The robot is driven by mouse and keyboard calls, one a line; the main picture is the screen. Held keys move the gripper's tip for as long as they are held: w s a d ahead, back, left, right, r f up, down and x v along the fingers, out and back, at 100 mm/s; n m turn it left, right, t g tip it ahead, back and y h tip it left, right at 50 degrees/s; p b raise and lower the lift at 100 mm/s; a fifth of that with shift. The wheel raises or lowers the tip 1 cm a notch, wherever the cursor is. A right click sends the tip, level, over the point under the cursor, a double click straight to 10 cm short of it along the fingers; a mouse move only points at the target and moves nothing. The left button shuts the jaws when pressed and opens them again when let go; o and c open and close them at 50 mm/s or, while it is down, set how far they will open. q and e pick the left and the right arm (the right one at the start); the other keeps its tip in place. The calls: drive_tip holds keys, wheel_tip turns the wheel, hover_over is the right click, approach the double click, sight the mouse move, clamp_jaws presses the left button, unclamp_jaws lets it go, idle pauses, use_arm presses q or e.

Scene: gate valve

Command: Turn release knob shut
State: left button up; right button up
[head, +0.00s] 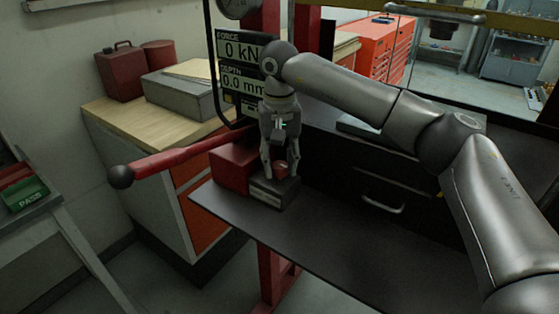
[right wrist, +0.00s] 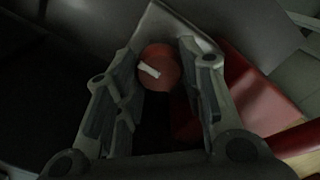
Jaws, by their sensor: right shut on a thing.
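The release knob (head: 281,166) is a small round red knob on top of a grey block (head: 274,191) beside the red press body. My right gripper (head: 280,172) points down over it, with its fingers on either side, shut on the knob. In the right wrist view the knob (right wrist: 160,67) shows as a red disc with a white mark, between the fingertips of the right gripper (right wrist: 160,80). The fingers partly hide the knob's sides. My left gripper is in neither view.
A red lever with a black ball end (head: 121,177) sticks out to the left. A display panel (head: 240,75) reading 0 kN and 0.0 mm stands behind the gripper. A dark bench top (head: 300,235) lies in front, mostly clear. A wooden-topped cabinet (head: 120,118) stands left.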

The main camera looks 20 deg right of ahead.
drive_tip(key=m, duration=0.4)
drive_tip(key=shift+m, duration=0.4)
drive_tip(key=m, duration=0.4)
drive_tip(key=shift+d+m, duration=0.1)
drive_tip(key=shift+m, duration=0.2)
drive_tip(key=m, duration=0.4)
drive_tip(key=shift+m, duration=0.3)
drive_tip(key=shift+s+r+m, duration=0.1)
drive_tip(key=shift+m, duration=1.8)
drive_tip(key=o, duration=1)
